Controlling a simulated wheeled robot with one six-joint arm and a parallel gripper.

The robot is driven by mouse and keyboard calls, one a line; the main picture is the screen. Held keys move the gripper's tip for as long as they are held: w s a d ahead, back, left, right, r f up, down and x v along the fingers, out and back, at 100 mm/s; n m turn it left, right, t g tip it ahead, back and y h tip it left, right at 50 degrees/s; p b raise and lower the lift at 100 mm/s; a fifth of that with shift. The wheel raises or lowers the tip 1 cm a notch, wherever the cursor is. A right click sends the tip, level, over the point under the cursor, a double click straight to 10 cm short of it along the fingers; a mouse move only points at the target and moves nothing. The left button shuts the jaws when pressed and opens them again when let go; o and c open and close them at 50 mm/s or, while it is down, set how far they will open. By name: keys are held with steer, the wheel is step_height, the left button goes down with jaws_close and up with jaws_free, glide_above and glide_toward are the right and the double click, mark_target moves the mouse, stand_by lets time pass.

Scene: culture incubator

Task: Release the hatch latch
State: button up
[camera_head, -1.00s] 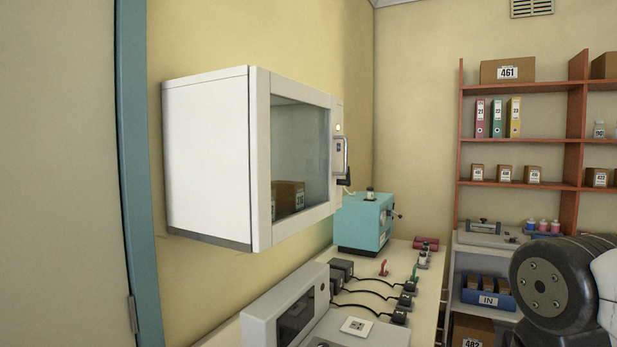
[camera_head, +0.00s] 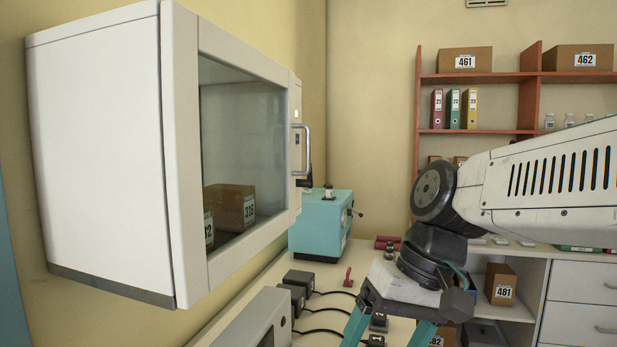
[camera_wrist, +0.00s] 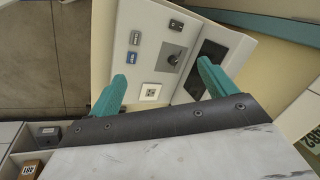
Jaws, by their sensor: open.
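A white wall cabinet (camera_head: 95,150) with a glass door (camera_head: 240,150) hangs on the left wall. A bar handle (camera_head: 306,150) stands at the door's right edge. A small dark part (camera_head: 304,180) shows just below and behind the handle; I cannot tell whether it is the latch. My gripper (camera_head: 388,325) is open and empty, right of and below the handle, well apart from it. Its teal fingers point down, tips cut off in the head view. In the wrist view my gripper (camera_wrist: 160,69) hangs above a grey control panel (camera_wrist: 143,30) with a dark knob (camera_wrist: 173,59).
The bench below the cabinet holds a teal machine (camera_head: 321,222), a red lever (camera_head: 348,277) and several black boxes with cables. Orange shelves (camera_head: 528,100) with boxes and binders stand at the back. White drawers (camera_head: 583,285) are at right. Space before the glass door looks clear.

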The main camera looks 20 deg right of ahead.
steer(key=w+a+r+y, duration=0.2)
steer(key=w+r+y, duration=0.25)
steer(key=w, duration=0.55)
steer(key=m+t+y, duration=0.3)
steer(key=t+y, duration=0.4)
steer(key=t, duration=0.2)
glide_toward(312, 177)
steer(key=x, duration=0.3)
steer(key=shift+h, duration=0.25)
steer(key=x, duration=0.7)
steer(key=shift+a+r, duration=0.25)
steer(key=shift+a, duration=0.15)
